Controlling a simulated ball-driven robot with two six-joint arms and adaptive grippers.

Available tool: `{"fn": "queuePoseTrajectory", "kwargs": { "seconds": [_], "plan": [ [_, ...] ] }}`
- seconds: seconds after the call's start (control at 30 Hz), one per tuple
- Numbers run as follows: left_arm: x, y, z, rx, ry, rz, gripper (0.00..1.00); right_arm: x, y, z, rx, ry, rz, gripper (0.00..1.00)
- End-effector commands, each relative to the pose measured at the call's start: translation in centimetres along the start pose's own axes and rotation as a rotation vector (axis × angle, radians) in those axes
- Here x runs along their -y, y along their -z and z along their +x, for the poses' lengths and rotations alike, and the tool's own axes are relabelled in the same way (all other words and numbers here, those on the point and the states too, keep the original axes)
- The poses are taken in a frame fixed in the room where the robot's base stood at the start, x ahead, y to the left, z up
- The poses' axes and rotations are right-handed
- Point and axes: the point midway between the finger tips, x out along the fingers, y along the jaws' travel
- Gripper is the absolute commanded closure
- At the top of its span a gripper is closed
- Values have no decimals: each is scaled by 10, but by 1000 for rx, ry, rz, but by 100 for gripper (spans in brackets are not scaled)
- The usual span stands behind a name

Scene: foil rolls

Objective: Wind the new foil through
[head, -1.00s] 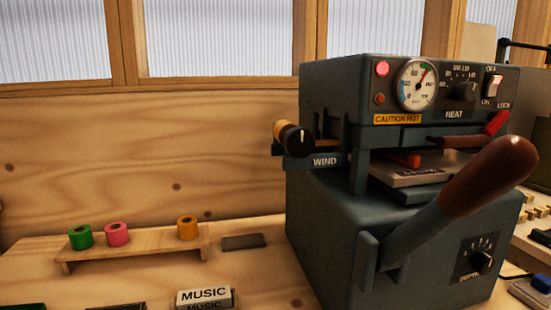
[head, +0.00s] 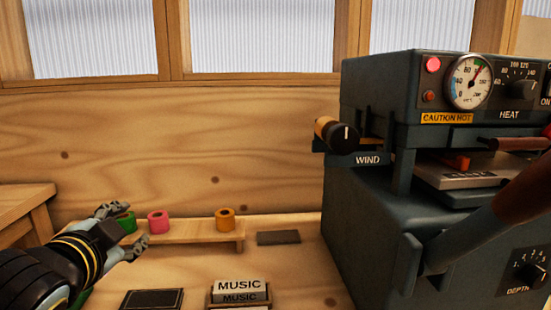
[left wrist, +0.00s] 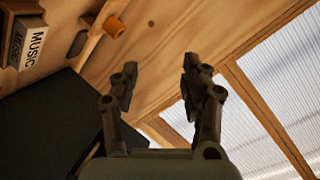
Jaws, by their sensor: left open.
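The dark grey-blue foil machine (head: 370,220) stands at the right in the head view. Its black WIND knob (head: 343,139) sits at its upper left, with an orange-gold roll (head: 324,127) behind it. Green (head: 127,222), pink (head: 158,222) and orange (head: 225,219) foil rolls stand on a low wooden rack (head: 190,236). My left gripper (head: 127,227) is open at the rack's left end, partly in front of the green roll. In the left wrist view its fingers (left wrist: 160,72) are apart and empty, with an orange roll (left wrist: 114,27) beyond. My right gripper is not in view.
A MUSIC block (head: 240,290) stands at the front, beside a dark flat plate (head: 152,299). A grey slab (head: 278,238) lies between rack and machine. The machine's large lever (head: 490,235) sticks out at the right.

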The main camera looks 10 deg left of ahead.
Motion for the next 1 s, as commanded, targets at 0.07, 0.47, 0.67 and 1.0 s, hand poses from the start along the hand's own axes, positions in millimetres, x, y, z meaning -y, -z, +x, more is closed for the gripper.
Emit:
{"fn": "queuePoseTrajectory", "kwargs": {
  "seconds": [0.07, 0.47, 0.67, 1.0],
  "plan": [
    [28, 41, 17, -148, 127, 130, 54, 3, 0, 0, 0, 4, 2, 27],
    [25, 283, -13, -1139, 915, 1343, 54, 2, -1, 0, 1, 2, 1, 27],
    [-30, 290, -19, -1504, 1054, 1759, 54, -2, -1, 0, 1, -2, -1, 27],
    [-62, 298, -20, -1663, 1076, 1891, 54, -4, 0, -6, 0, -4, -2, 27]
  ]
}}
